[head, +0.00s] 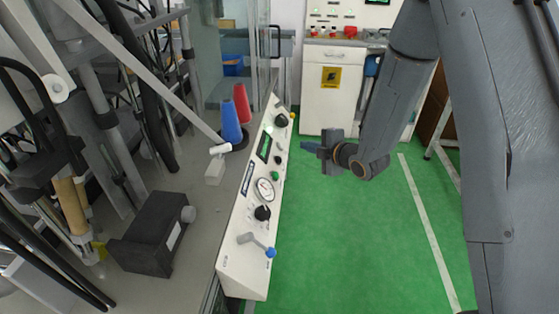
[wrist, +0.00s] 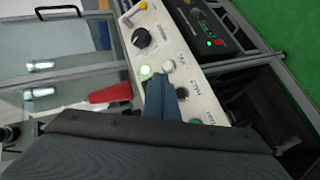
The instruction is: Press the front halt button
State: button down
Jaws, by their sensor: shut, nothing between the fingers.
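My gripper (head: 308,147) is shut and empty. In the head view it points left toward the long white control panel (head: 229,262), and there it looks apart from it. A dark round button (wrist: 182,94) is right of the fingers. Contact cannot be told. The panel also carries a green button (head: 274,175) and a dark one (head: 278,160). I cannot tell which button is the halt button; the labels are too small.
A black knob (head: 281,120), gauge (head: 264,190) and blue-tipped lever (head: 271,253) stand out from the panel. Red and blue cones (head: 231,122) stand behind it. A white cabinet (head: 326,100) is at the back. The green floor (head: 340,245) is clear.

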jog(key=a+f+b, duration=0.3)
jog(key=a+f, duration=0.1)
jog(key=a, duration=0.1)
jog(key=shift+a+f, duration=0.25)
jog(key=shift+f, duration=0.05)
jog(key=shift+w, duration=0.1)
dwell(1.9)
jog(key=shift+a+f, duration=0.25)
jog(key=shift+a, duration=0.05)
jog(key=shift+a+f+b, duration=0.25)
jog(key=shift+a+b, duration=0.1)
jog(key=shift+b, duration=0.1)
dwell(1.0)
jog(key=shift+d+r, duration=0.1)
jog(key=shift+d+r+p, duration=0.35)
jog(key=shift+d+r, duration=0.1)
jog(key=shift+d, duration=0.1)
jog(key=d+r+p, duration=0.1)
jog(key=d, duration=0.1)
jog(key=d+r+p, duration=0.1)
jog(key=d+r, duration=0.1)
jog(key=shift+r, duration=0.1)
dwell(0.4)
